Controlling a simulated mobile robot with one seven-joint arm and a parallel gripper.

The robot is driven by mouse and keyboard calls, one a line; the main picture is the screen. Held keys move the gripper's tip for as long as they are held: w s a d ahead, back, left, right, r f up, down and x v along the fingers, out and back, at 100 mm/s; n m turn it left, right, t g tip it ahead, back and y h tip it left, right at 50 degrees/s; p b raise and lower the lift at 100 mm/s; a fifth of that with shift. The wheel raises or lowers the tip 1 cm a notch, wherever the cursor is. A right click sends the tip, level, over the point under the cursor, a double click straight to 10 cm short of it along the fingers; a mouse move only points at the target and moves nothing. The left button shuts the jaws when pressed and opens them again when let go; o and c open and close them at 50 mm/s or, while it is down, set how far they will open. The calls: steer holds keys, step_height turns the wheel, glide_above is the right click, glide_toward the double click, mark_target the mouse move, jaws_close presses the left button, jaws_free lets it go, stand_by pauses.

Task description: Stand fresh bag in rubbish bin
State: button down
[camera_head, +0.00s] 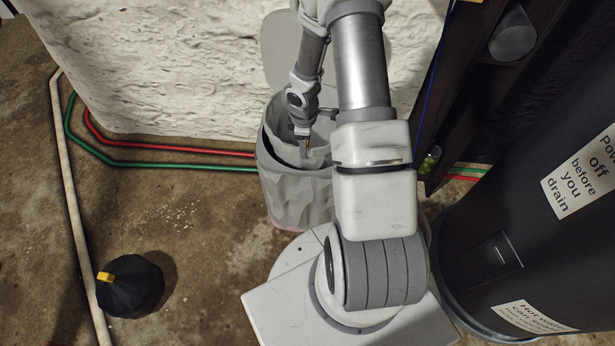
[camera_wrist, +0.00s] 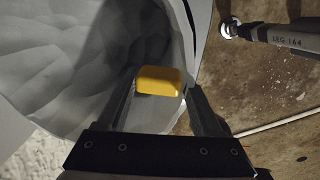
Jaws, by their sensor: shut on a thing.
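The rubbish bin (camera_head: 266,165) is a grey round container standing against the white wall, its oval lid (camera_head: 280,45) raised behind it. A pale grey, crumpled bag (camera_head: 318,158) shows at and inside the bin's mouth. It fills the left of the wrist view (camera_wrist: 85,60) with broad folds. My gripper (camera_head: 305,143) points down into the mouth. In the wrist view its fingers are shut on a yellow tab (camera_wrist: 160,81) beside the grey folds, apparently the bag's. The bag's lower end is hidden, so I cannot tell whether it touches the bottom.
A black tied bag (camera_head: 131,287) with a yellow tab lies on the floor at the left. Red, green and pale pipes (camera_head: 80,235) run along the floor and wall. A large dark drum (camera_head: 535,190) and dark shelving (camera_head: 455,80) stand at the right. The floor front left is mostly clear.

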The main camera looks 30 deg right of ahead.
mark_target(305, 162)
step_height(305, 162, down, 10)
steer(key=b, duration=0.4)
steer(key=shift+r, duration=0.15)
steer(key=shift+c, duration=1.6)
jaws_free()
